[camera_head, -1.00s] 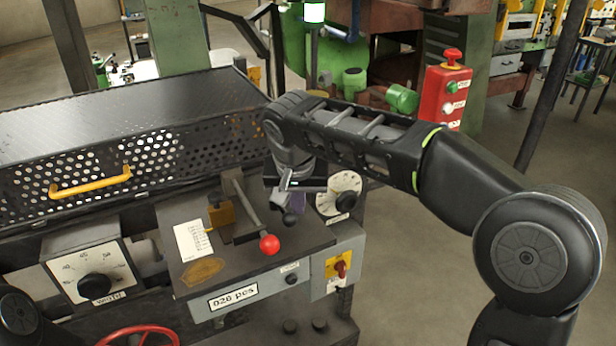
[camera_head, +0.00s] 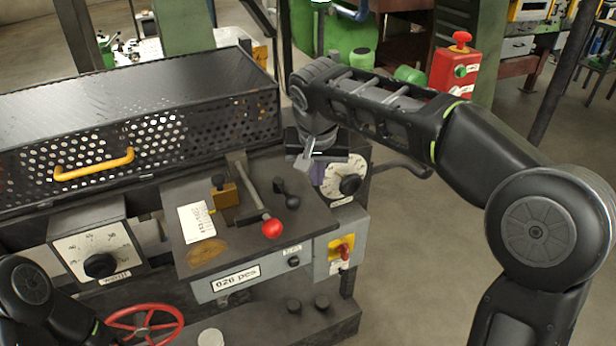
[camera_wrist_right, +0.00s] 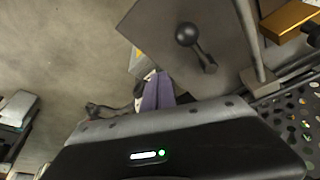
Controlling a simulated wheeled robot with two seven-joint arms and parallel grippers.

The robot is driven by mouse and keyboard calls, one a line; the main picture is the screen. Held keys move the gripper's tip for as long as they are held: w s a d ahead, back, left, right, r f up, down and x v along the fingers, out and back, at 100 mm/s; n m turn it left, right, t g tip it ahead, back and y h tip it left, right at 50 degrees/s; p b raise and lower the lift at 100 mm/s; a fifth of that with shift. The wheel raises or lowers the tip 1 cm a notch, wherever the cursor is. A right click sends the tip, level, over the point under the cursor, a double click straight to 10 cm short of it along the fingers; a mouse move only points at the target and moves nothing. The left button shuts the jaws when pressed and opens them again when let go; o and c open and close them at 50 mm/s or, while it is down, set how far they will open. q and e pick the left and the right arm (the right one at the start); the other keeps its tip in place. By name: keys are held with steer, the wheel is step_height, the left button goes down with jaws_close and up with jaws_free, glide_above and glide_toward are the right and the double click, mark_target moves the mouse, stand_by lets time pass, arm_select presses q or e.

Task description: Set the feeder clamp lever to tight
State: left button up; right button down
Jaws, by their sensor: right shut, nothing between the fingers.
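On the feeder's sloped plate stand a lever with a red ball (camera_head: 272,228) and a short black lever with a ball end (camera_head: 292,202). No readable label tells which is the clamp lever. The black lever points toward the plate's front right in the head view; it also shows in the right wrist view (camera_wrist_right: 188,35). My right gripper (camera_head: 320,168), with purple fingers, is shut and empty, right of and behind the black lever, apart from it. Its fingers show in the right wrist view (camera_wrist_right: 158,92). My left arm shows at lower left; its gripper is out of view.
A dial (camera_head: 345,180) sits just right of my right gripper. A yellow block (camera_head: 224,196) and a paper card (camera_head: 196,222) lie on the plate. A perforated guard with a yellow handle (camera_head: 94,164) stands behind left. A red handwheel (camera_head: 145,325) is in front.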

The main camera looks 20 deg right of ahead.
steer(key=s+a+r+p, duration=0.1)
steer(key=a+r, duration=0.2)
steer(key=r, duration=0.6)
steer(key=shift+a, duration=0.15)
steer(key=shift+s+f, duration=0.1)
steer(key=shift+s, duration=0.05)
